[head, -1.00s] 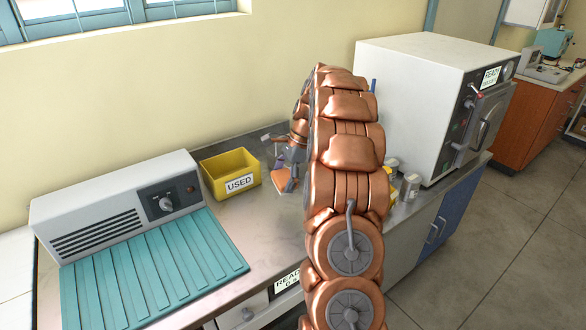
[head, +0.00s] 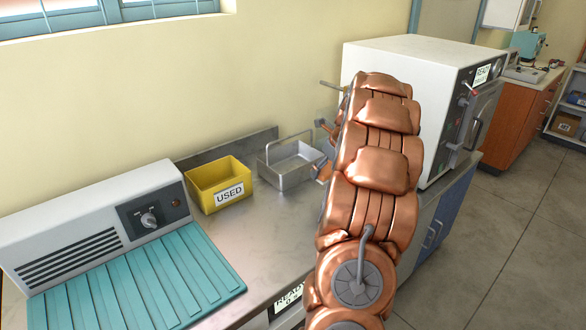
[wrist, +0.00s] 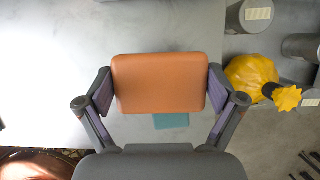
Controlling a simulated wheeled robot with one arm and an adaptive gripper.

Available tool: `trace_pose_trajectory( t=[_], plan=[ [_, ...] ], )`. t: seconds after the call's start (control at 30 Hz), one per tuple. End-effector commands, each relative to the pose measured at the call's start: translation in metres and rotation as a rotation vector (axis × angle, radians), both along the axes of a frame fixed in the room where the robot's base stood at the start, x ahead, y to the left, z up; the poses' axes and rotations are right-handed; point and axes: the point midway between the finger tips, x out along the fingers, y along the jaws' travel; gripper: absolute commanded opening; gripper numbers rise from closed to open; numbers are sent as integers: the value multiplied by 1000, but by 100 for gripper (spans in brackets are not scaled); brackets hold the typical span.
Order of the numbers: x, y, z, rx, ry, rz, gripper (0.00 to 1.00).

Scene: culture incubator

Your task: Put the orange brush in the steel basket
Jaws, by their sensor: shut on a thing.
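The orange brush (wrist: 160,75) shows in the wrist view as a flat, rounded orange block. My gripper (wrist: 160,92) is shut on it, with one finger pressed against each side. In the head view my arm hides most of the gripper and the brush. The steel basket (head: 287,178) stands on the steel worktop against the wall, open at the top with a raised handle. It is just left of my gripper in the head view. I cannot make out the basket in the wrist view.
A yellow bin (head: 219,188) marked USED stands left of the basket. A white unit (head: 95,225) with a ribbed teal mat (head: 140,275) is further left. A white autoclave-like box (head: 410,75) stands right. A yellow object (wrist: 250,76) and grey cylinders show in the wrist view.

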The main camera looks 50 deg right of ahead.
Motion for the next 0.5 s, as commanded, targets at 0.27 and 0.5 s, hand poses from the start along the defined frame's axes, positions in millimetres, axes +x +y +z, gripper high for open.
trace_pose_trajectory(
  t=[0.27, 0.5],
  plan=[
    [51, -6, 1, -2, 0, 2, 60],
    [89, -9, 1, 0, 2, 5, 60]
  ],
)
